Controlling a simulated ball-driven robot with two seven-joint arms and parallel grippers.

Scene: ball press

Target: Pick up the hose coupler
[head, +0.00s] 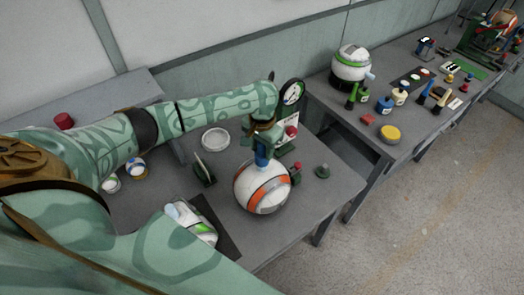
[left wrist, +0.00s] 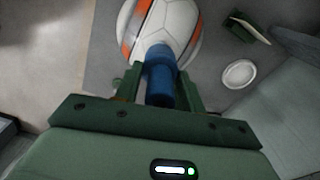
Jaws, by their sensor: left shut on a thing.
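The hose coupler (left wrist: 160,78) is a blue cylinder held between the green fingers of my left gripper (left wrist: 158,88) in the left wrist view. In the head view the coupler (head: 262,157) shows as a small blue piece below my left gripper (head: 263,146), right above the ball. The white and orange ball (head: 263,187) sits on the near table, and it also shows in the left wrist view (left wrist: 164,28). The coupler's lower end overlaps the ball in both views; I cannot tell whether they touch. My right gripper is not in view.
A dark tray (head: 226,243) with a white-green item is near the front. A second table (head: 345,115) holds another ball (head: 351,65) and several small parts.

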